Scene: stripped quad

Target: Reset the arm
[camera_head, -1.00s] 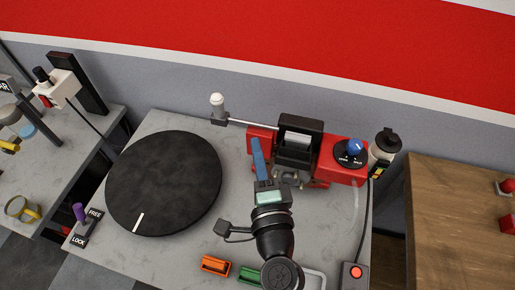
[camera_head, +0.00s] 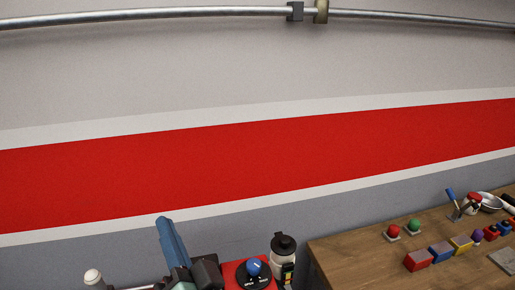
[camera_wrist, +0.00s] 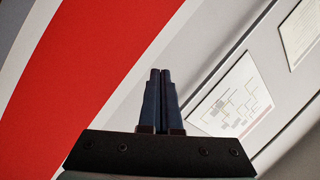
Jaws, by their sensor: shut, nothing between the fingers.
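My gripper (camera_head: 164,222) shows at the bottom of the head view, its blue fingers pointing up in front of the wall. In the wrist view my gripper (camera_wrist: 160,73) has both dark blue fingers pressed together, with nothing between them. It points at the wall and touches nothing that I can see. Most of my arm is below the edge of the head view.
A wooden table (camera_head: 350,262) at right holds several coloured blocks. A pipe (camera_head: 180,14) runs along the wall (camera_head: 220,65). The wrist view shows wall posters (camera_wrist: 233,100).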

